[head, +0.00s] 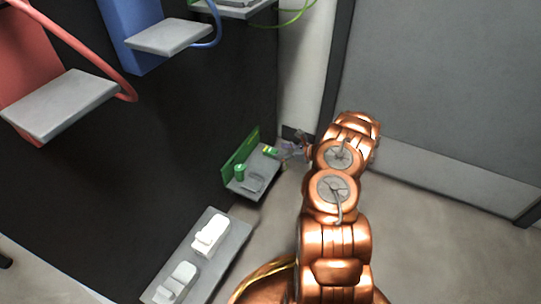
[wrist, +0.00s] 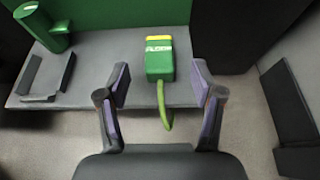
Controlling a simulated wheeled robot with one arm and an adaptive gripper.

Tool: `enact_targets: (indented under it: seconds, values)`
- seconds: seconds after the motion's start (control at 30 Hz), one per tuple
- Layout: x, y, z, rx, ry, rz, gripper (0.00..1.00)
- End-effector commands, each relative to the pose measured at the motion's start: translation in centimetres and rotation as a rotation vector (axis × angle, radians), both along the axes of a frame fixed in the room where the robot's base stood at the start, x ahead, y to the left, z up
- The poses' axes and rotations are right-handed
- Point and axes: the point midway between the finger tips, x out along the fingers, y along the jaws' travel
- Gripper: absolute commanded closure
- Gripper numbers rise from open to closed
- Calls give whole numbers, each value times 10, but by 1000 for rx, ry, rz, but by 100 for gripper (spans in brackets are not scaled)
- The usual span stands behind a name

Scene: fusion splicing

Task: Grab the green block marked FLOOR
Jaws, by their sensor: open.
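A green cable hangs from the block over the shelf's front edge. In the head view the block (head: 270,152) is small, at the shelf's far end. My gripper (wrist: 160,84) is open and empty. Its two purple-padded fingers stand left and right of the block's near end and cable, apart from both. In the head view my gripper (head: 293,149) is just right of the block.
The grey shelf (wrist: 105,72) has a green back panel (wrist: 120,12). A green cylinder (wrist: 42,28) and a dark holder (wrist: 45,80) are on its left. A lower grey shelf (head: 228,240) bears white parts. Blue and red shelves are upper left.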

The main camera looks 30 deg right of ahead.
Motion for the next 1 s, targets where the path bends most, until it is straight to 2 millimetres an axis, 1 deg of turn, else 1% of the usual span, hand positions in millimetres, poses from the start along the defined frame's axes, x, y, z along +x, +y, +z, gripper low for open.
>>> enact_targets:
  seconds: [0.03,0.1,0.23,0.33,0.57,1.0]
  values:
    - [5,4,-8,0,0,1,33]
    - [11,9,-13,0,0,2,33]
    - [23,15,-16,0,-1,1,33]
    - [27,17,-17,1,-1,1,33]
    - [27,18,-16,1,-1,0,33]
    - [27,18,-16,0,0,1,79]
